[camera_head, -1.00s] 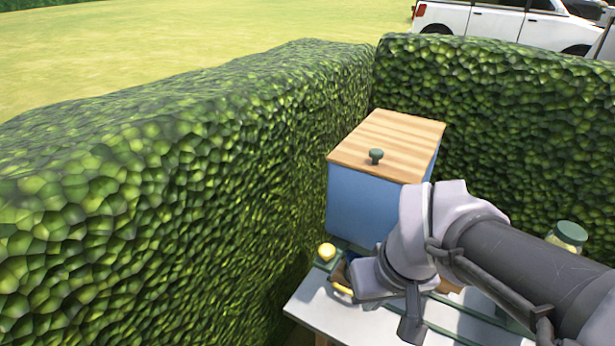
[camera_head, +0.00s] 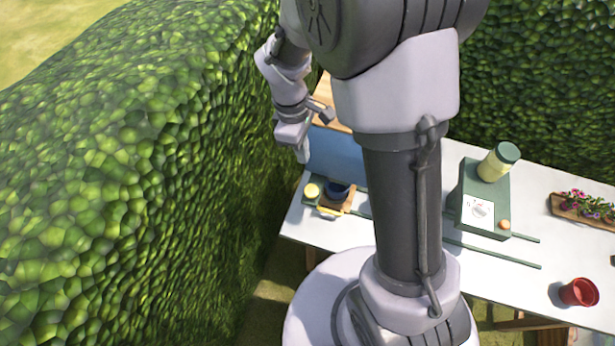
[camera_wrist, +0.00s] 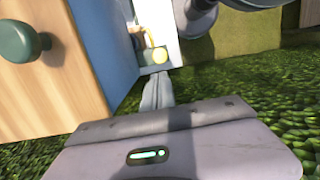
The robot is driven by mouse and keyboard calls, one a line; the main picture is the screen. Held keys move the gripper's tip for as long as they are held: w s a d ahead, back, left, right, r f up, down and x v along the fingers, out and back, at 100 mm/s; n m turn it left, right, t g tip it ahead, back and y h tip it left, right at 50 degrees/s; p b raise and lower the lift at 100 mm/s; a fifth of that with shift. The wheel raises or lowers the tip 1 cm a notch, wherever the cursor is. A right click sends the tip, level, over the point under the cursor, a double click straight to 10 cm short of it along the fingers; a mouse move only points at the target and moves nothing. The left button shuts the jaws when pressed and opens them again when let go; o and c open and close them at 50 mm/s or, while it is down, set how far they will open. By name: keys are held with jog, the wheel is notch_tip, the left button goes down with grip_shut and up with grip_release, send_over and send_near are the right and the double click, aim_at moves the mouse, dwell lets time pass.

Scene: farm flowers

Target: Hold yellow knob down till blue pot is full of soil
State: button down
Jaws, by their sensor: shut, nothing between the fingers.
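The yellow knob (camera_head: 312,190) sits on a small green base at the left end of the white table; it also shows in the wrist view (camera_wrist: 160,55). The blue pot (camera_head: 338,188) stands right of the knob on a small wooden carrier (camera_head: 345,206) with a yellow handle. Its inside looks dark, and I cannot tell how much soil it holds.
A green machine (camera_head: 484,205) with a jar stands right of my arm. A red pot (camera_head: 579,292) and a wooden tray of flowers (camera_head: 583,208) are at the right. Hedges border the left and back. Green rails run along the table (camera_head: 520,215).

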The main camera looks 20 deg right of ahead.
aim_at(310, 191)
jog(key=f, duration=0.4)
jog(key=d+f+b, duration=0.1)
jog(key=f, duration=0.4)
jog(key=s+f+b, duration=0.1)
jog(key=f, duration=0.3)
jog(key=shift+s+d+f, duration=0.1)
jog(key=shift+d+f, duration=0.05)
jog(key=shift+f, duration=0.15)
notch_tip(310, 191, down, 2)
jog(key=shift+f+b, duration=0.25)
jog(key=shift+b, duration=0.8)
jog(key=shift+s+r, duration=0.15)
jog(key=shift+s, duration=0.1)
jog(key=shift+w, duration=0.1)
jog(key=shift+f, duration=0.2)
dwell(1.1)
notch_tip(310, 191, up, 14)
jog(key=w+a+p, duration=0.1)
jog(key=p, duration=0.3)
jog(key=shift+w+a+r+p, duration=0.2)
jog(key=shift+w+p, duration=0.1)
jog(key=shift+p, duration=0.1)
